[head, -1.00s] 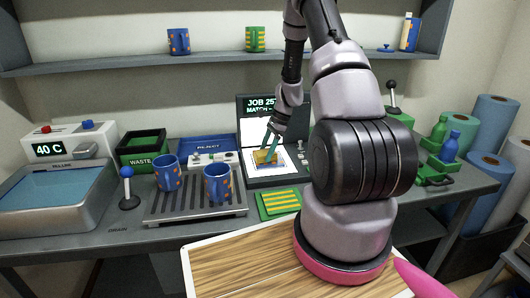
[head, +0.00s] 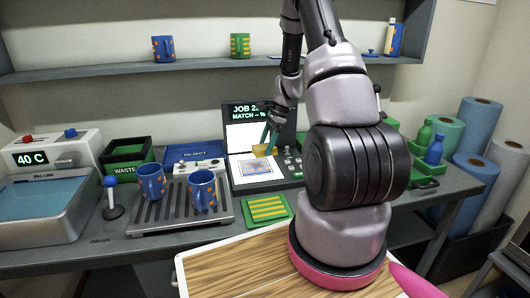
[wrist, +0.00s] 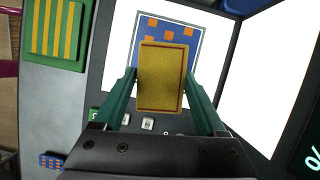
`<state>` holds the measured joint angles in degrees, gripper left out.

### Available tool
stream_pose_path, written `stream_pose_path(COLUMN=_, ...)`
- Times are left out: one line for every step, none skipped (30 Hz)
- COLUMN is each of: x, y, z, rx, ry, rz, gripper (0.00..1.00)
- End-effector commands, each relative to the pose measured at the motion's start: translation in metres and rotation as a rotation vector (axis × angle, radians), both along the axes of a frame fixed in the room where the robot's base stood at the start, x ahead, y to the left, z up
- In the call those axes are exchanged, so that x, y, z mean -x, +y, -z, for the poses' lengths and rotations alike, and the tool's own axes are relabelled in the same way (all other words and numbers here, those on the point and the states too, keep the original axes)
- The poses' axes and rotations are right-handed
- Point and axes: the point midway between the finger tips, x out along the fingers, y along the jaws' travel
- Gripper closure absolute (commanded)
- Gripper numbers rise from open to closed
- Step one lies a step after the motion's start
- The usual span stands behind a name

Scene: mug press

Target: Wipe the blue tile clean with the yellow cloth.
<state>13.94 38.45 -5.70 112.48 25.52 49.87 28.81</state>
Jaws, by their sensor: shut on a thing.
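The blue tile (wrist: 180,30) with orange squares lies flat on the white pad of the scanner case. It also shows in the head view (head: 256,168), small. My gripper (wrist: 162,76) is shut on the yellow cloth (wrist: 162,90), a small rectangular pad with a darker edge line, held between the two green fingers. In the head view the cloth (head: 262,150) is at the tile's back edge. In the wrist view it hides the tile's near part. I cannot tell whether the cloth touches the tile.
The open case's screen (head: 247,110) stands behind the pad. A green striped tile (head: 265,208) lies in front of it. Blue mugs (head: 202,190) stand on a drain rack (head: 150,222) to the left. Green and blue bottles (head: 434,150) stand at the right.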

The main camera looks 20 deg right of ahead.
Motion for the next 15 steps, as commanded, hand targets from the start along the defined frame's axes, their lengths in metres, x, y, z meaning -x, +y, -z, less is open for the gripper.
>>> stream_pose_path(x=0.001, y=0.0, z=-0.005, rx=0.001, ry=-0.001, rz=-0.001, gripper=0.78)
stream_pose_path(x=0.001, y=-0.001, z=-0.007, rx=0.001, ry=-0.001, rz=0.0, gripper=0.78)
stream_pose_path(x=0.001, y=-0.001, z=-0.011, rx=0.0, ry=-0.001, rz=0.001, gripper=0.78)
stream_pose_path(x=0.002, y=-0.001, z=-0.014, rx=0.0, ry=-0.001, rz=0.001, gripper=0.78)
stream_pose_path(x=0.002, y=-0.001, z=-0.017, rx=0.001, ry=-0.001, rz=0.002, gripper=0.78)
stream_pose_path(x=0.002, y=-0.002, z=-0.02, rx=0.001, ry=-0.002, rz=0.001, gripper=0.78)
stream_pose_path(x=0.003, y=-0.002, z=-0.023, rx=0.001, ry=-0.001, rz=0.0, gripper=0.78)
stream_pose_path(x=0.003, y=-0.002, z=-0.025, rx=0.001, ry=-0.001, rz=0.0, gripper=0.78)
stream_pose_path(x=0.004, y=-0.002, z=-0.028, rx=0.0, ry=-0.001, rz=0.0, gripper=0.78)
stream_pose_path(x=0.004, y=-0.002, z=-0.03, rx=0.0, ry=-0.001, rz=0.0, gripper=0.78)
stream_pose_path(x=0.004, y=-0.002, z=-0.031, rx=0.0, ry=-0.001, rz=0.0, gripper=0.78)
stream_pose_path(x=0.004, y=-0.002, z=-0.032, rx=0.0, ry=-0.001, rz=0.001, gripper=0.78)
stream_pose_path(x=0.004, y=-0.002, z=-0.033, rx=0.0, ry=-0.001, rz=0.001, gripper=0.78)
stream_pose_path(x=0.005, y=-0.002, z=-0.033, rx=0.0, ry=-0.001, rz=0.001, gripper=0.78)
stream_pose_path(x=0.005, y=-0.002, z=-0.033, rx=0.0, ry=0.0, rz=0.001, gripper=0.78)
